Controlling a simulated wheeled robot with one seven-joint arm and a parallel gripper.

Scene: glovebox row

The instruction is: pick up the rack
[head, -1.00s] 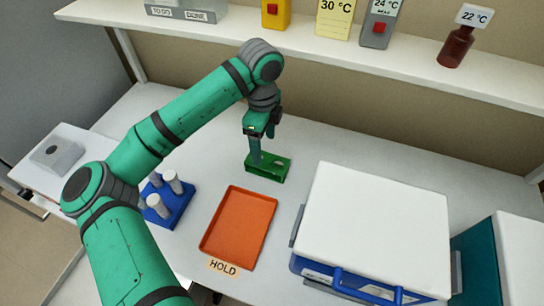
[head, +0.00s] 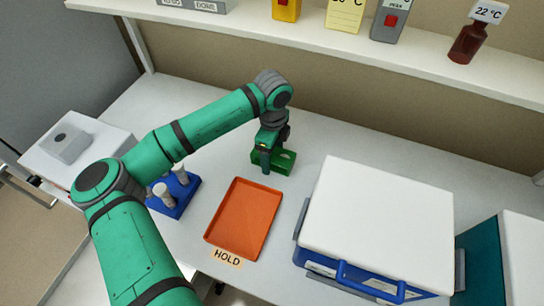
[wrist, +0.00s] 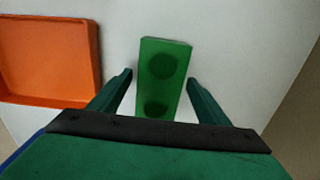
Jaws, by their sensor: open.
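A small green rack (head: 286,161) with two round dark holes stands on the white bench, behind the orange tray. In the wrist view the rack (wrist: 164,72) lies between the fingers of my open gripper (wrist: 160,82), with a gap on each side. In the head view my gripper (head: 266,162) points down at the rack's left part and hides some of it. The rack is not held. I cannot tell how far the fingertips are above the bench.
An orange tray (head: 243,220) by a HOLD label (head: 228,257) lies in front of the rack. A blue holder (head: 186,199) with white tubes stands left, partly behind my arm. A large white-lidded box (head: 380,215) stands right. A shelf (head: 340,50) runs along the back.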

